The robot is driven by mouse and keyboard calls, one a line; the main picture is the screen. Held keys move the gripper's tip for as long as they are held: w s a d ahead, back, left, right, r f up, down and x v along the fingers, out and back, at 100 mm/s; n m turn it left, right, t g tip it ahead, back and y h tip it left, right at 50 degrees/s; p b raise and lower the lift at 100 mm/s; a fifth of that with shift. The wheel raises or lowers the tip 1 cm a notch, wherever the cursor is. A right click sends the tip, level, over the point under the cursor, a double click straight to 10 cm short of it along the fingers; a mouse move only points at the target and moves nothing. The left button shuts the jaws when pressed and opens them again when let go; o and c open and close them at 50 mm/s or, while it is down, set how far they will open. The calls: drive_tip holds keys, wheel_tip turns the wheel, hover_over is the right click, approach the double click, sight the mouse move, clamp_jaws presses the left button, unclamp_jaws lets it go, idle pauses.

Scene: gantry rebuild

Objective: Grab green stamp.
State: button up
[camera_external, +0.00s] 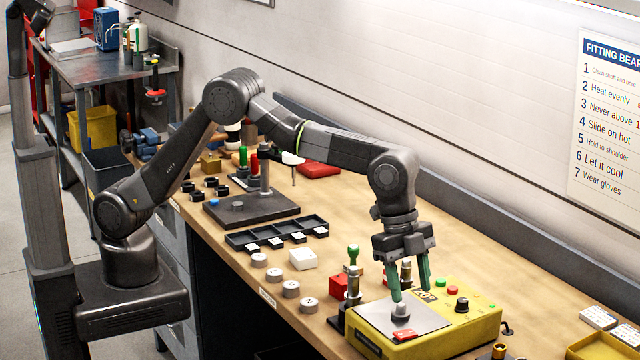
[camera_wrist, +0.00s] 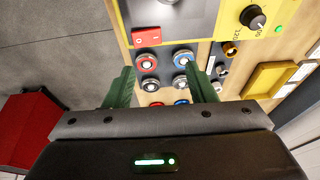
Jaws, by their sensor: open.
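Two upright handles, one green (camera_external: 242,157) and one red (camera_external: 254,164), stand side by side at the back of the bench in the external view. A second green-topped piece (camera_external: 353,254) with a brass-coloured stem stands nearer, left of the yellow box. I cannot tell for certain which is the green stamp. My gripper (camera_external: 411,291) points down over the yellow box, right of the nearer green-topped piece and far from the back handles. Its green fingers are apart, with nothing between them. In the wrist view the open gripper (camera_wrist: 161,76) shows, but neither green piece does.
The yellow box (camera_external: 470,324) has a metal plate, knob and buttons close below my gripper. A red block (camera_external: 339,286) is to its left. A black divided tray (camera_external: 315,230), a white block (camera_external: 303,258) and several round discs lie mid-bench. The wall is behind.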

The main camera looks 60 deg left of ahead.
drive_tip(key=w+a+n+b, duration=0.25)
drive_tip(key=w+a, duration=0.25)
drive_tip(key=a, duration=0.3)
drive_tip(key=n+t+b, duration=0.5)
drive_tip(key=n+b, duration=0.4)
drive_tip(key=b, duration=0.2)
approach(353, 246)
drive_tip(key=x, duration=0.4)
drive_tip(key=s+x, duration=0.1)
drive_tip(key=x, duration=0.2)
drive_tip(key=shift+s+d+f, duration=0.1)
drive_tip(key=shift+f, duration=0.15)
drive_tip(key=w+f, duration=0.1)
drive_tip(key=w+d+f+p, duration=0.1)
drive_tip(key=w+f, duration=0.1)
drive_tip(key=shift+w+d+f, duration=0.2)
drive_tip(key=shift+w+f, duration=0.05)
drive_tip(key=shift+f, duration=0.2)
drive_tip(key=c, duration=1.1)
